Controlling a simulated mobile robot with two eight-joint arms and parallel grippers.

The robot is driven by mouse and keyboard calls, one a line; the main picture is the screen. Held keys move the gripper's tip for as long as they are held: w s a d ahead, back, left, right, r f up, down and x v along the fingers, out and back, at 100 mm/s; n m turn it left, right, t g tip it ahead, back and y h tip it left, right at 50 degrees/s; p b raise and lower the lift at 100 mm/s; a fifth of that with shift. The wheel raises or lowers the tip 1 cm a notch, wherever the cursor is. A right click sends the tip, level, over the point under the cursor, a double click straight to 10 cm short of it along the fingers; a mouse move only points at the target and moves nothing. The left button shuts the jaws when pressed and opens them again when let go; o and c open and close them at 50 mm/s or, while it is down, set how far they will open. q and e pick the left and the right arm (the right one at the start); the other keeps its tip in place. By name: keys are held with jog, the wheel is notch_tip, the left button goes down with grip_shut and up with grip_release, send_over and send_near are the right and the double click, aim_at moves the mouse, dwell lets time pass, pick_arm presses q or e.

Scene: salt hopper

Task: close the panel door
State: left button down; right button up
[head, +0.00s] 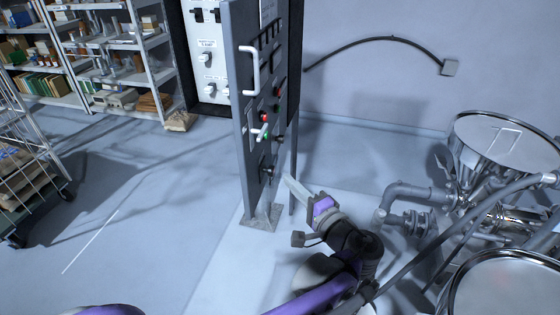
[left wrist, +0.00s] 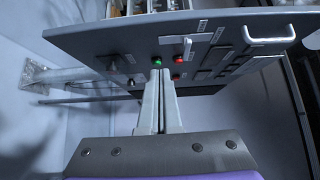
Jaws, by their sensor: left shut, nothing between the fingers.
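The panel door (head: 240,110) looks like the grey upright slab in the middle of the head view, seen nearly edge-on. It stands out at an angle from the dark-framed cabinet with switches (head: 206,50) behind it. Its face has a white bar handle (head: 252,70) and red and green buttons; the slab (left wrist: 110,42) and handle (left wrist: 268,33) also show in the left wrist view. My left gripper (head: 290,182) is shut and empty, low and just right of the slab. Its fingertips (left wrist: 160,76) point toward the buttons; contact cannot be told. My right gripper is out of view.
A footed post (head: 262,217) stands below the slab. Steel hoppers and pipes (head: 505,140) crowd the right side. Shelves (head: 110,50) and a wire cart (head: 30,170) stand at the left. The floor between cart and slab is clear.

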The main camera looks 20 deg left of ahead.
pick_arm(q)
jog(key=p, duration=0.2)
send_near(249, 150)
jog(key=x, duration=0.5)
jog(key=shift+w+f, duration=0.15)
jog(key=shift+w, duration=0.45)
jog(key=shift+a, duration=0.35)
jog(key=shift+s, duration=0.1)
